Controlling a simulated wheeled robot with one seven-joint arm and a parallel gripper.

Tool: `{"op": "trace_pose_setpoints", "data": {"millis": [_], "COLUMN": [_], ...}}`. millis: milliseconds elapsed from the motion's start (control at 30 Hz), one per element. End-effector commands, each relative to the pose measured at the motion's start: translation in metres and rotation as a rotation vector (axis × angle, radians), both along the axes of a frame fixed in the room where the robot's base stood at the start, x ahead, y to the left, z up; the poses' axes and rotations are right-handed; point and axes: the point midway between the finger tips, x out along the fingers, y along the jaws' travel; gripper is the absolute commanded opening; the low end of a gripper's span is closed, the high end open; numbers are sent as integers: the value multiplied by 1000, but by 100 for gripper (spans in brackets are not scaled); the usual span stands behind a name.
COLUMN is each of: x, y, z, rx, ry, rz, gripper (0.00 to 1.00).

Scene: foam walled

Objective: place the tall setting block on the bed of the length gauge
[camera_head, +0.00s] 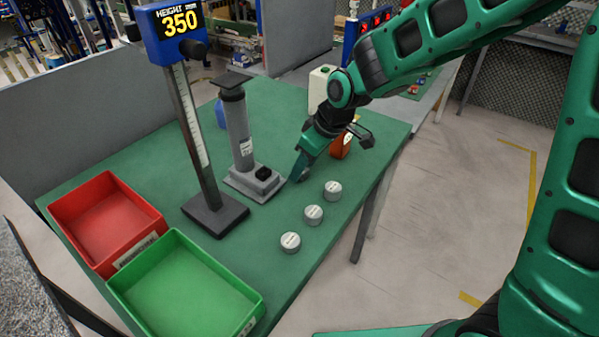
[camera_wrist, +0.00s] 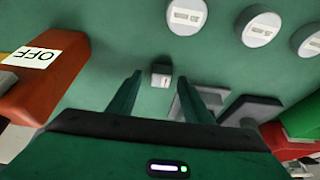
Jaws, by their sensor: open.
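A small grey block (camera_wrist: 162,76) with a pale label on its face shows in the wrist view, between and just beyond my fingertips. I cannot tell its height from this angle or whether it is the tall setting block. My gripper (camera_head: 299,172) is open, low over the green table; in the head view it largely hides the block. A grey column device (camera_head: 240,140) with a flat top plate and a stepped base stands just left of my gripper. A height stand (camera_head: 193,120) with a blue display reading HEIGHT 350 stands further left. I cannot tell which, if either, is the length gauge.
Three labelled grey discs (camera_head: 313,215) lie in a row near the table's right edge. A red bin (camera_head: 152,236) and a green bin (camera_head: 256,307) stand at the front left. An orange box (camera_wrist: 28,98) marked OFF is close beside my gripper. A white container (camera_head: 317,88) stands behind.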

Motion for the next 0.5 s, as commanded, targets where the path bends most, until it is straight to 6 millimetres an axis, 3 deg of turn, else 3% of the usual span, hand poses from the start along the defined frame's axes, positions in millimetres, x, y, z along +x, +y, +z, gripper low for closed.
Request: {"op": "trace_pose_setpoints", "data": {"millis": [300,500], "x": [1,1], "y": [1,1], "z": [-4,-4], "rx": [0,0], "ry": [0,0], "rz": [-1,-1], "gripper": [43,0]}}
